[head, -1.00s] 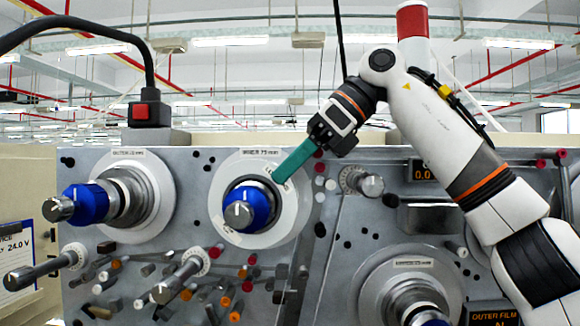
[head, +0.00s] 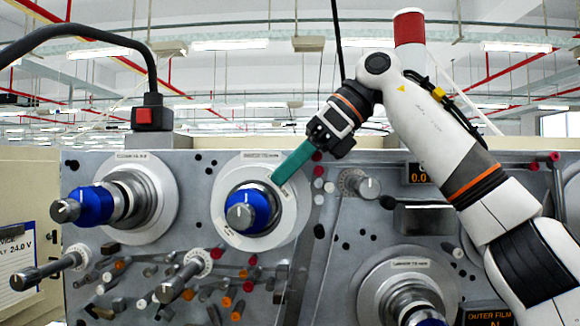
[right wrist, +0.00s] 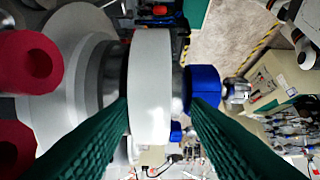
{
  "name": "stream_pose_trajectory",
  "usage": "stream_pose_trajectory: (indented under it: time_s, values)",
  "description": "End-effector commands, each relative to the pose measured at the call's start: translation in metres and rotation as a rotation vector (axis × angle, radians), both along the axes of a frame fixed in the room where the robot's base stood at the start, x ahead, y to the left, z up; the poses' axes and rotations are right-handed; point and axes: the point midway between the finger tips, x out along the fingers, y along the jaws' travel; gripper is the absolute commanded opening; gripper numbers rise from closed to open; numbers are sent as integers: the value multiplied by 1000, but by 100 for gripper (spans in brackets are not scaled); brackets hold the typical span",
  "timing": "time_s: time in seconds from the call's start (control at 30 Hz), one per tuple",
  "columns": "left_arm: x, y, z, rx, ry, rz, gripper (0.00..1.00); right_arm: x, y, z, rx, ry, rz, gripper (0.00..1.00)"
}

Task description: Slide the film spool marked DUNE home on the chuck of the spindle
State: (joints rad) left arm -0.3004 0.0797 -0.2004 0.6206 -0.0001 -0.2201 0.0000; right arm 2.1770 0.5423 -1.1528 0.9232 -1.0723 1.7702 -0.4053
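The spindle in the middle of the panel has a blue chuck (head: 262,207) with a metal end knob, and a white ring around it. In the right wrist view a plain white spool (right wrist: 150,85) sits around a metal shaft, with the blue chuck (right wrist: 205,86) to its right. No DUNE marking is readable. My right gripper (head: 281,178) reaches in from the upper right with long green fingers. In the right wrist view the fingers (right wrist: 158,104) straddle the spool, the left one close to its edge, with a gap at the right one. My left gripper is not in view.
A similar spindle with a blue chuck (head: 95,206) stands at left, another (head: 410,300) at lower right. Rollers and coloured pegs (head: 205,275) crowd the lower panel. Red pegs (right wrist: 28,62) lie left of the fingers. A black cable and red-button box (head: 150,117) stand above.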

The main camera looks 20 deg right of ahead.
Motion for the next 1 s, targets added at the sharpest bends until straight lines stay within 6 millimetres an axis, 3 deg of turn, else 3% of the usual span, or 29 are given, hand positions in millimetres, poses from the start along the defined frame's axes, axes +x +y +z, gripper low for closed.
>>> stream_pose_trajectory:
  time_s: [0.57,1.0]
  values:
    - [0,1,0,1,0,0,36,2,-5,4,10,-9,-15,52]
    - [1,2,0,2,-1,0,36,-26,-38,50,4,-9,-6,52]
